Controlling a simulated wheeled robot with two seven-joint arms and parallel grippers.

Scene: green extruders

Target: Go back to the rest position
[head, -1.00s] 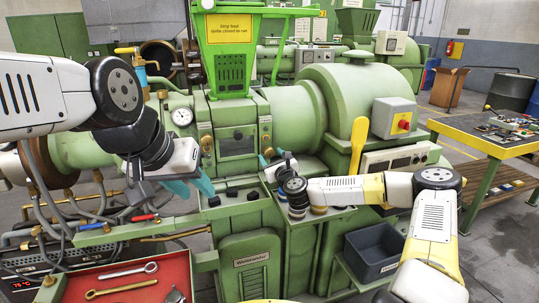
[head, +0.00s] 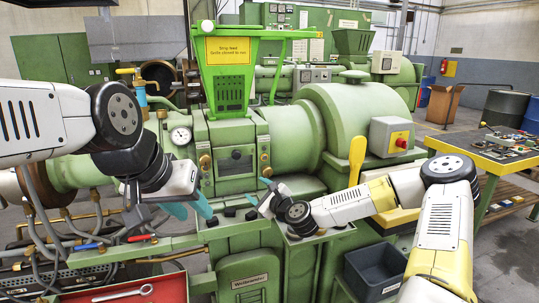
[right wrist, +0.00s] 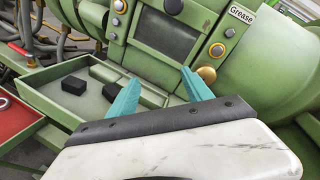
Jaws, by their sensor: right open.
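My left gripper (head: 190,208) has teal fingers that show spread apart in the head view, in front of the green extruder (head: 285,135). Nothing shows between them. My right gripper (head: 259,192) is at the extruder's front, to the right of the left one and close to it. In the right wrist view its two teal fingers (right wrist: 160,92) stand wide apart and empty. They are over the edge of a shallow green tray (right wrist: 50,92) holding small black blocks (right wrist: 74,85).
A red tray (head: 175,290) with a wrench (head: 122,292) lies at the lower left. A dark grey bin (head: 374,270) sits at the lower right. A yellow handle (head: 357,155) stands up behind my right forearm.

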